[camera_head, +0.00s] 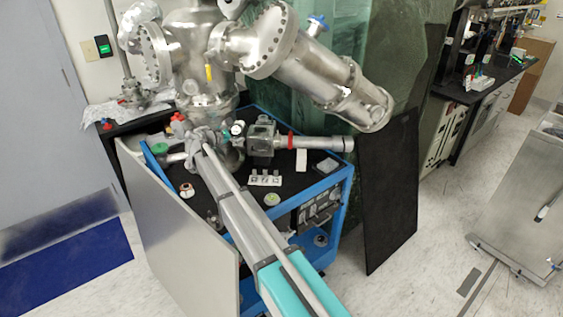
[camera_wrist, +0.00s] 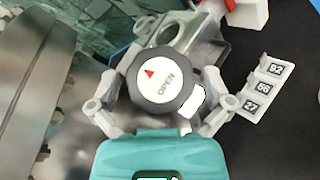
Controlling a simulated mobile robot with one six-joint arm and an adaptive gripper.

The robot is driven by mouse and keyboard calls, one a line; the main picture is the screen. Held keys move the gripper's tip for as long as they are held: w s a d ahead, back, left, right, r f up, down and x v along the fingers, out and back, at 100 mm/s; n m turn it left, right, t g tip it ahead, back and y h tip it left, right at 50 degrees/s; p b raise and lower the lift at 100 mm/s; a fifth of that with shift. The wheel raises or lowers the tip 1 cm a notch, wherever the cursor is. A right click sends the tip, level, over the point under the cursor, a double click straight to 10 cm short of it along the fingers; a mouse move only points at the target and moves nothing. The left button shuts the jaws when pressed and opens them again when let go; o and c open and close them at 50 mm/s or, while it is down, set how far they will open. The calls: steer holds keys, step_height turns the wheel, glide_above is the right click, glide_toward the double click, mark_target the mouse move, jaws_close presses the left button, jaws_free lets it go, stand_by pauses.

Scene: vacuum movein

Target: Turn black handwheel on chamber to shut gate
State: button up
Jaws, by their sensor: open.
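The black handwheel (camera_wrist: 162,80) shows in the wrist view, with a white face marked OPEN and a red arrow. My gripper (camera_wrist: 161,77) is open, with one finger at the left and one at the right of the wheel. The fingers are very close to its rim; I cannot tell whether they touch. In the head view my gripper (camera_head: 199,138) is at the chamber's lower front, and the handwheel is hidden or too small to make out there. The steel chamber (camera_head: 205,55) stands over the cart.
The blue-framed cart (camera_head: 345,200) has a black top with small parts on it. A tube with a red ring (camera_head: 291,141) runs right from a metal block. White numbered tags (camera_wrist: 263,87) lie right of the wheel. A black panel (camera_head: 390,190) leans at the cart's right.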

steer(key=n+t, duration=0.1)
steer(key=n+t+y+b, duration=0.1)
steer(key=n, duration=0.1)
steer(key=shift+s+d+f+b, duration=0.1)
steer(key=shift+s+f+b, duration=0.05)
steer(key=shift+b, duration=0.15)
steer(key=n+t+y+b, duration=0.1)
steer(key=n, duration=0.2)
steer(key=shift+t+y, duration=0.3)
steer(key=shift+t, duration=0.1)
steer(key=n+t+y, duration=0.1)
steer(key=n+y, duration=0.1)
steer(key=n, duration=0.2)
steer(key=n+t+y+b, duration=0.1)
steer(key=n+y, duration=0.2)
steer(key=shift+n+t, duration=0.3)
steer(key=shift+n, duration=0.1)
steer(key=shift+s+y, duration=0.3)
steer(key=shift+y, duration=0.1)
steer(key=s+a, duration=0.2)
steer(key=s, duration=1.1)
steer(key=s+d+f+m+g+h+p, duration=0.2)
steer(key=s+d+m+g, duration=0.2)
steer(key=d+m, duration=0.4)
steer(key=s+d+f+m+g+h+p, duration=0.2)
steer(key=d+m, duration=0.7)
steer(key=d, duration=0.7)
steer(key=shift+s+f+m+g, duration=0.3)
steer(key=shift+s+f+g, duration=0.3)
steer(key=shift+s+g, duration=0.35)
